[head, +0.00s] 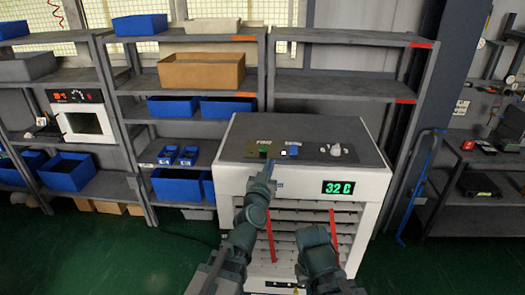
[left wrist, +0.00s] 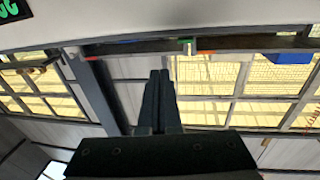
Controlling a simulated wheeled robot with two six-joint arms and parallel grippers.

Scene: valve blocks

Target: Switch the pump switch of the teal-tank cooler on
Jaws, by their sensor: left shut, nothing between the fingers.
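The cooler is a white cabinet (head: 378,186) with a dark top and a lit green "32 C" readout (head: 338,188) on its front. On its top panel sit a green switch (head: 264,149) under a label that seems to read "PUMP", a blue part (head: 292,150) and a white knob-like part (head: 336,150). I cannot tell the switch position, and no teal tank shows clearly. My left gripper (head: 269,164) is shut and empty, just in front of the green switch; its closed fingers show in the left wrist view (left wrist: 160,75). My right arm stands before the cooler front; its fingers cannot be made out.
Shelves with blue bins (head: 140,25) and a cardboard box (head: 201,71) stand behind and left. A white oven-like unit (head: 82,120) is on the left shelf. A blue hand-truck frame (head: 417,185) stands to the right. Green floor is free on both sides.

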